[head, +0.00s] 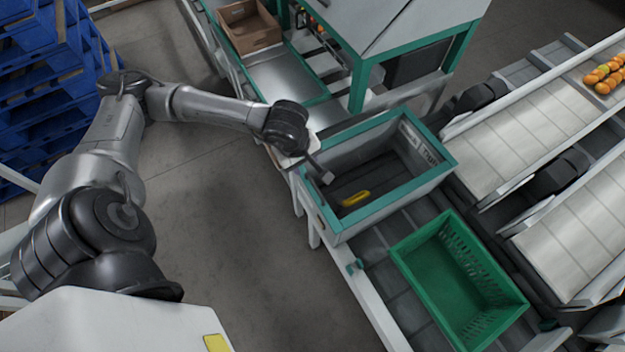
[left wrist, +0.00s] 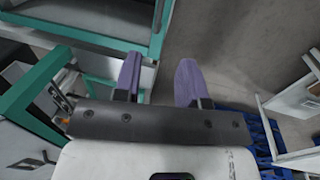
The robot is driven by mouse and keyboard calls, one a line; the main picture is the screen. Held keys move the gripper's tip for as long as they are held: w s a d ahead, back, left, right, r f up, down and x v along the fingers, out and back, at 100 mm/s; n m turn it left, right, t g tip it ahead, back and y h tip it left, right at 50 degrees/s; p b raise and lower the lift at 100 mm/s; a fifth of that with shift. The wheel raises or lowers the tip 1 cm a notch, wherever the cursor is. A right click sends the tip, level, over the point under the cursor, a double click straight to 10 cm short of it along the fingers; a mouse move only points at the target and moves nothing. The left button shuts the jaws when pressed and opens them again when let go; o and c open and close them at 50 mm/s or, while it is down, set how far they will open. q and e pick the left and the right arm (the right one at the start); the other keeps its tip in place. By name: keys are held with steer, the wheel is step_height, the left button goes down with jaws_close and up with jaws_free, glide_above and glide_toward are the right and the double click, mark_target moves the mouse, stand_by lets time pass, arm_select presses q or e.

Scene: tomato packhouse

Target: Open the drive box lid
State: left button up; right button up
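A grey box with a teal rim (head: 402,191), which I take for the drive box, stands at the middle of the head view. Its top is open, showing a dark inside, a yellow piece (head: 355,198) and printed lettering on its far right inner wall. I cannot make out a separate lid. My left gripper (head: 325,177) is at the box's left rim, its finger reaching over the opening; contact cannot be told. In the left wrist view its two purple fingers (left wrist: 158,75) are apart with nothing between them. My right gripper is not in view.
A green crate (head: 407,250) sits on the conveyor just in front of the box. A brown carton (head: 252,40) stands at the back. Blue pallets (head: 45,85) are stacked at the left. Tomatoes (head: 603,78) lie on a right-hand lane. The floor left of the box is clear.

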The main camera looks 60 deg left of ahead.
mark_target(313, 183)
arm_select(q)
steer(key=f, duration=0.4)
steer(key=w+f+b, duration=0.1)
steer(key=f, duration=0.3)
steer(key=w+f, duration=0.1)
steer(key=f, duration=0.2)
steer(key=shift+w+d+f, duration=0.15)
steer(key=shift+f, duration=0.25)
steer(key=shift+w+f+b, duration=0.1)
steer(key=shift+f+b, duration=0.2)
steer(key=shift+f, duration=0.2)
steer(key=shift+c, duration=0.5)
steer(key=c, duration=0.6)
jaws_close()
steer(key=shift+r, duration=0.1)
